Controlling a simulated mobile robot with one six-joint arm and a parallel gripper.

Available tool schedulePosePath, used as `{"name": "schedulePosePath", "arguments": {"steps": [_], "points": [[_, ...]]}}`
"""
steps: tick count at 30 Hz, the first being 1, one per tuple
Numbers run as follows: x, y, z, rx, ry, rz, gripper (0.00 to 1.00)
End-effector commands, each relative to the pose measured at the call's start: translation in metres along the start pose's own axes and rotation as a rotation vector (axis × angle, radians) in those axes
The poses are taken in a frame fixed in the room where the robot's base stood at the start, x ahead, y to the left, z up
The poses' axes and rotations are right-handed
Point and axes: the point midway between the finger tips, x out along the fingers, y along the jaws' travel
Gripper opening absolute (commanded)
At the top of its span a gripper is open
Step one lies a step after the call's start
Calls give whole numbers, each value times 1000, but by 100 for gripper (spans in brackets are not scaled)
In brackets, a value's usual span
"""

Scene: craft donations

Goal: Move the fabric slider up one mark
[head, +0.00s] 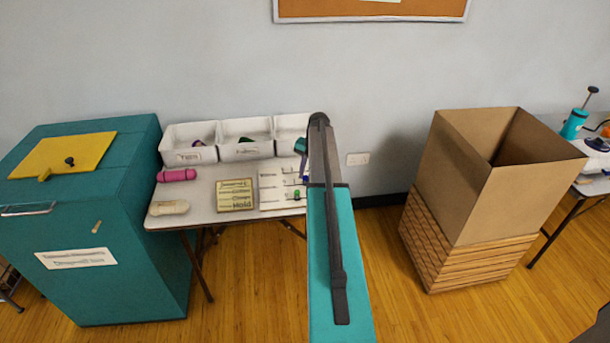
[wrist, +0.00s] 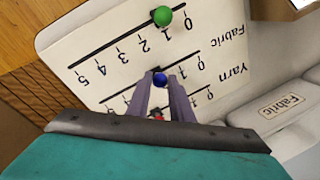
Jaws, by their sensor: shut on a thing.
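A cream slider board (wrist: 100,35) fills much of the wrist view, upside down, with printed number scales. The row label "Fabric" (wrist: 228,45) lines up with the slot carrying a blue knob (wrist: 160,79). My gripper (wrist: 161,84) is shut on that blue knob, one finger on each side. The fingers hide nearby numbers, so I cannot read its mark. A green knob (wrist: 162,15) stands on the slot above, and a red knob (wrist: 157,116) shows between my fingers on the "Yarn" slot. In the head view the board (head: 270,182) lies on the table, partly behind my arm.
White bins (head: 245,150) stand along the table's back. A sign (head: 235,195), a pink case (head: 177,175) and a beige item (head: 168,208) lie left of the board.

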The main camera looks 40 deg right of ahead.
Motion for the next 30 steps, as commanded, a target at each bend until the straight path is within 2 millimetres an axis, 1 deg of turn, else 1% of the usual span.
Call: {"name": "schedulePosePath", "arguments": {"steps": [8,9,12,23,26,30], "points": [[1,-6,5,-8,-3,2,0],[2,-7,6,-9,-3,2,22],[2,-9,7,-11,-3,2,38],[1,-11,8,-14,-3,1,38],[-2,-10,8,-14,-2,0,38],[-10,-10,8,-14,-2,0,38]]}}
